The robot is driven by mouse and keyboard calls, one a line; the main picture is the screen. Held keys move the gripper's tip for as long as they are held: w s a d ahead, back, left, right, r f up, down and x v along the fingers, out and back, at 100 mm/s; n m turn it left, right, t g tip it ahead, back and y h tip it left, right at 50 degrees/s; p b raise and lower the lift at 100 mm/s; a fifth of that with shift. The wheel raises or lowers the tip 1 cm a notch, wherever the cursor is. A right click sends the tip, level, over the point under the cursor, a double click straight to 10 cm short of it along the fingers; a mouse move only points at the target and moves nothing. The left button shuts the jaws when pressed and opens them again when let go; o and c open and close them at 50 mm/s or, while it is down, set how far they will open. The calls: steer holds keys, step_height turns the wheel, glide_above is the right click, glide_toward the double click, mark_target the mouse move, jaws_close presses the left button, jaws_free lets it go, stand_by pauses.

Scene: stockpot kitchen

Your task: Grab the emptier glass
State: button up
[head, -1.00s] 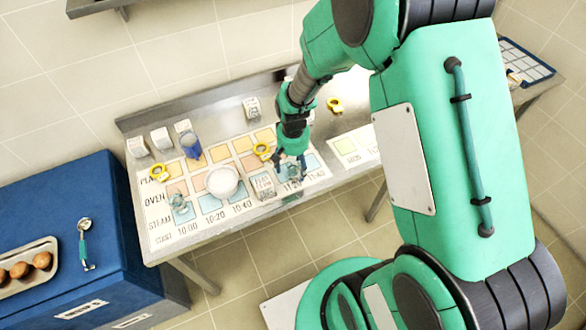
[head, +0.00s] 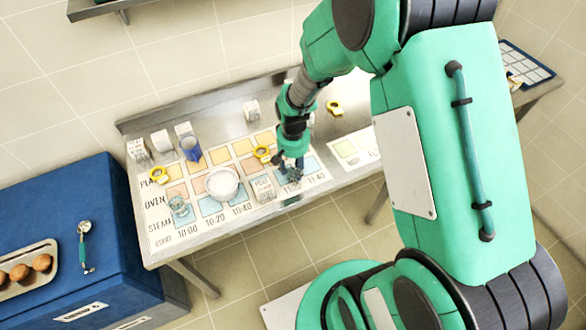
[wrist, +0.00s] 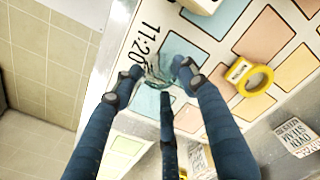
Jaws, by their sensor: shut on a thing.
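One clear glass (wrist: 160,68) stands between the fingers of my gripper (wrist: 158,78) in the wrist view, near the 11:20 label. My gripper is shut on it; in the head view my gripper (head: 291,168) is at the right part of the printed mat and mostly hides this glass. Another clear glass (head: 179,206) stands at the left part of the mat, in the STEAM row, apart from my gripper. I cannot tell the fill level of either glass.
A white bowl (head: 222,183) and a small label block (head: 263,188) stand left of my gripper. A blue cup (head: 191,148) and yellow rings (head: 262,153) are on the mat (head: 160,235). White cartons line the back. The table's front edge is close to the held glass.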

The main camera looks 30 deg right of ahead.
mark_target(293, 162)
steer(key=shift+r, duration=0.25)
steer(key=shift+r+p, duration=0.4)
steer(key=shift+r, duration=1.05)
steer(key=s+a+r+p, duration=0.1)
steer(key=s, duration=1.4)
steer(key=shift+s+a+r+p, duration=0.2)
steer(key=shift+s+a+p, duration=0.15)
steer(key=shift+a, duration=0.05)
steer(key=shift+s, duration=0.1)
